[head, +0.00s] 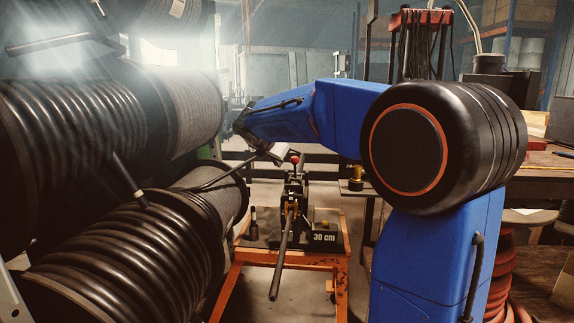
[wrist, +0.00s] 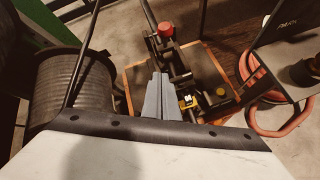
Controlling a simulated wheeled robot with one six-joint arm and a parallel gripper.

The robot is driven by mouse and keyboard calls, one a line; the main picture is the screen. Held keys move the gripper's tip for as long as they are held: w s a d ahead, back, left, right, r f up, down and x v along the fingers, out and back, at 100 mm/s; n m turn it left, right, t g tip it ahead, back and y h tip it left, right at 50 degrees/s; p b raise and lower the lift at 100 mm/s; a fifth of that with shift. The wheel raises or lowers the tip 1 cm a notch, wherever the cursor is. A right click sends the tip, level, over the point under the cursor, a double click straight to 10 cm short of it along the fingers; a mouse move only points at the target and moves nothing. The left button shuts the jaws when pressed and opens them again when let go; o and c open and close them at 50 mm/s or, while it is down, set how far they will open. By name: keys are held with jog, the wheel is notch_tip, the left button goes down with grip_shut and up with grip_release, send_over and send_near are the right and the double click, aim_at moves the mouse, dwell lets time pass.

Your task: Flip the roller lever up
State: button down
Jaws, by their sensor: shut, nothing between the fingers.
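The hose crimper (head: 292,190) stands on an orange cart (head: 290,255). A red ball knob (head: 295,159) tops its upright part, and a long dark lever (head: 281,262) slants down toward the front. I cannot tell which of these is the roller lever. In the wrist view the red knob (wrist: 166,29) is just beyond my gripper (wrist: 160,77), whose grey fingers are shut together and empty. They point over the crimper, with no clear contact. In the head view my gripper (head: 276,153) is left of the knob. The fingers hide part of the crimper in the wrist view.
Hose reels (head: 110,240) fill the left side, and a dark hose (head: 222,174) runs from them toward the crimper. A yellow-topped block marked 30 cm (head: 324,236) sits on the cart's right. A workbench (head: 545,170) stands at the right.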

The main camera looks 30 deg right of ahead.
jog(key=w+d+f, duration=0.4)
jog(key=w+d, duration=0.3)
jog(key=d, duration=0.1)
jog(key=shift+d, duration=0.15)
dwell(0.3)
dwell(0.4)
